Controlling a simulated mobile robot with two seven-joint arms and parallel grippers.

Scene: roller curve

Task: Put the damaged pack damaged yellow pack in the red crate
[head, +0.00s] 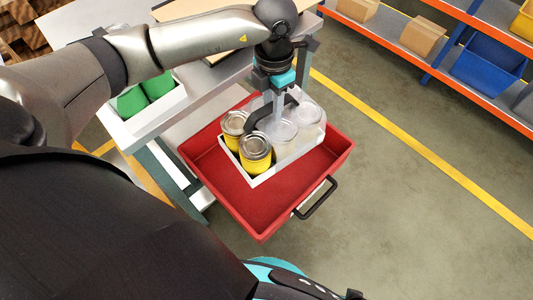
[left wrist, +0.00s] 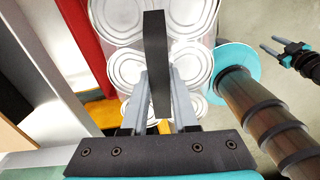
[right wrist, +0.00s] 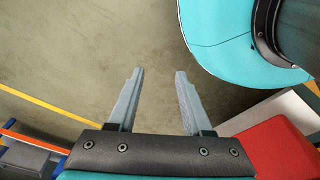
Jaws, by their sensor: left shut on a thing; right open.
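The damaged yellow pack (head: 255,155) is a white tray with yellow cans on its left side and clear or whitish cans on its right, with a dark strap handle (left wrist: 155,60) over the top. It is inside the outline of the red crate (head: 262,215) in the head view. I cannot tell whether it rests on the crate floor or hangs just above it. My left gripper (head: 277,105) points down, shut on the handle; the left wrist view shows can lids below it. My right gripper (right wrist: 155,95) is open and empty over the floor, away from the crate.
A grey table (head: 205,85) stands behind the crate with another white tray (head: 165,108) of green cans. The crate has a black handle (head: 316,200) at its front right. Orange shelving (head: 440,70) with boxes and a blue bin (head: 490,70) is at the upper right. The floor between is clear.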

